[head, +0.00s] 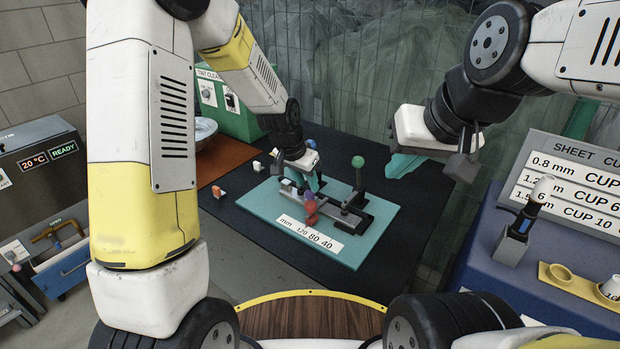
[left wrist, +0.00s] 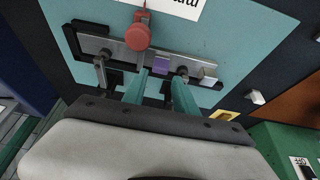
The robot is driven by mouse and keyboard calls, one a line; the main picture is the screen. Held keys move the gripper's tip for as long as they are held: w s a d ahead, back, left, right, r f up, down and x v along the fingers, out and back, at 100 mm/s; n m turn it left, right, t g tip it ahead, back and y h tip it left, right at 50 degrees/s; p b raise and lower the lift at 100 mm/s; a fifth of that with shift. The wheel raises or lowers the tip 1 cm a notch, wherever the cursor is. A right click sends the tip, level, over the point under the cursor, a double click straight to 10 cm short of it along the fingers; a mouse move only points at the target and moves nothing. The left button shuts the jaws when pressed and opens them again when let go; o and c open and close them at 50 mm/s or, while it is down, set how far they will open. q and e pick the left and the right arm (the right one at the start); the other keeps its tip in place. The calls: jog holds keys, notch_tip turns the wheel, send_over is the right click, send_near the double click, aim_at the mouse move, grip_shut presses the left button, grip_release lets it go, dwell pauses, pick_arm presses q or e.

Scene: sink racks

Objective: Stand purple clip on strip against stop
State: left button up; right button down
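The purple clip (left wrist: 161,66) shows between the fingertips of my left gripper (left wrist: 158,77) in the left wrist view, at the grey metal strip (left wrist: 110,46). It fills the gap between the two teal fingers, and its lower part is hidden. The red stop (left wrist: 138,35) stands on the strip beside the clip and also shows in the head view (head: 310,209). My right gripper (head: 405,165) is raised at the right; its finger gap is not clear.
The strip is on a teal board (head: 365,245) with a white millimetre label (head: 308,238). A green-knobbed post (head: 357,175) rises behind it. An orange clip (head: 218,191) and pale clips (head: 257,166) lie on the dark mat to the left. The mat's right side is clear.

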pick_arm(q)
jog(key=s+a+r+n, duration=0.1)
jog(key=s+a+r, duration=0.25)
jog(key=r, duration=0.25)
jog(key=s+a+r+n+t, duration=0.1)
jog(key=s+a+r, duration=0.1)
jog(key=s+r, duration=0.35)
jog(key=s+a+r+n, duration=0.1)
jog(key=s+a+r, duration=0.2)
jog(key=r, duration=0.3)
jog(key=s+a+r+n, duration=0.1)
jog(key=s+a, duration=0.1)
jog(key=s, duration=0.4)
jog(key=s+a+r+n+t, duration=0.1)
jog(key=s+a+r+n, duration=0.1)
jog(key=s, duration=0.5)
jog(key=shift+a+r+n+y, duration=0.25)
jog(key=shift+r+n+y, duration=0.05)
jog(key=shift+w, duration=0.1)
